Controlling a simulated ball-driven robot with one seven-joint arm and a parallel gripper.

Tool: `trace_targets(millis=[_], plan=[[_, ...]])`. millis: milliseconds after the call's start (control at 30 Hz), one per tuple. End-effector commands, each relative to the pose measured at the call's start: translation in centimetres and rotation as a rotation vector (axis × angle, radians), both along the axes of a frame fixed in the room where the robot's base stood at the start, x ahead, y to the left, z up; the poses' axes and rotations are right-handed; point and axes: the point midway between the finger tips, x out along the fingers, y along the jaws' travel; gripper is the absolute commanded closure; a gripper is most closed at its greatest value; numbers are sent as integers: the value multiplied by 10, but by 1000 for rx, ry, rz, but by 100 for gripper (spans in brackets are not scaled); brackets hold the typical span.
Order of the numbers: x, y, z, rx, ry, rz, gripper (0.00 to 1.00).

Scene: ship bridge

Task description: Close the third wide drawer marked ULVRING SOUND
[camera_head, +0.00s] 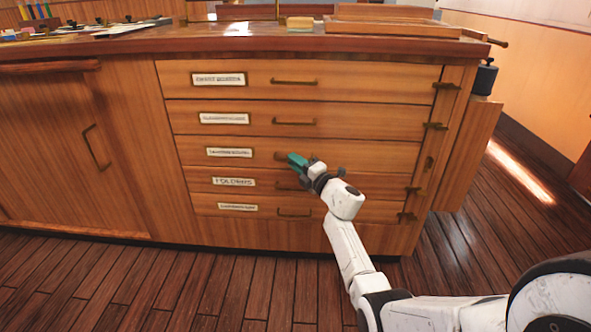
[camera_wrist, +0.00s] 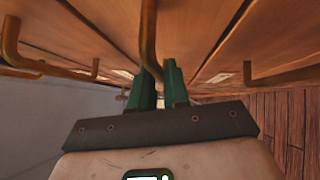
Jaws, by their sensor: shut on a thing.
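The third wide drawer (camera_head: 345,154) is in the chest below the worktop, with a white label (camera_head: 229,153) too small to read surely. Its front looks flush or nearly flush with the drawers around it; I cannot tell if a small gap remains. My gripper (camera_head: 296,160) reaches up from the lower right to this drawer's brass handle (camera_head: 279,156) and hides part of it. In the wrist view, the green fingers of my gripper (camera_wrist: 157,88) are shut on the handle (camera_wrist: 148,42), which passes between them.
Other wide drawers with brass handles lie above (camera_head: 295,122) and below (camera_head: 295,213). Brass latches (camera_head: 435,126) line the chest's right side. A cupboard door (camera_head: 60,150) is at left. The worktop (camera_head: 240,43) holds papers and boxes. The plank floor (camera_head: 150,290) in front is clear.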

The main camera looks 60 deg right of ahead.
Motion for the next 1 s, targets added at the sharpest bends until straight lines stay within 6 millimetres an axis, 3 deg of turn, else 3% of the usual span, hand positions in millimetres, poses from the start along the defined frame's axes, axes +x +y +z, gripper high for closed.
trace_targets(millis=[233,267,467,767,1000], plan=[[2,-2,0,0,6,-7,100],[2,-2,0,0,6,-7,83],[2,-2,1,0,4,-6,64],[-1,-1,1,0,4,-5,63],[-33,11,-1,2,5,-8,63]])
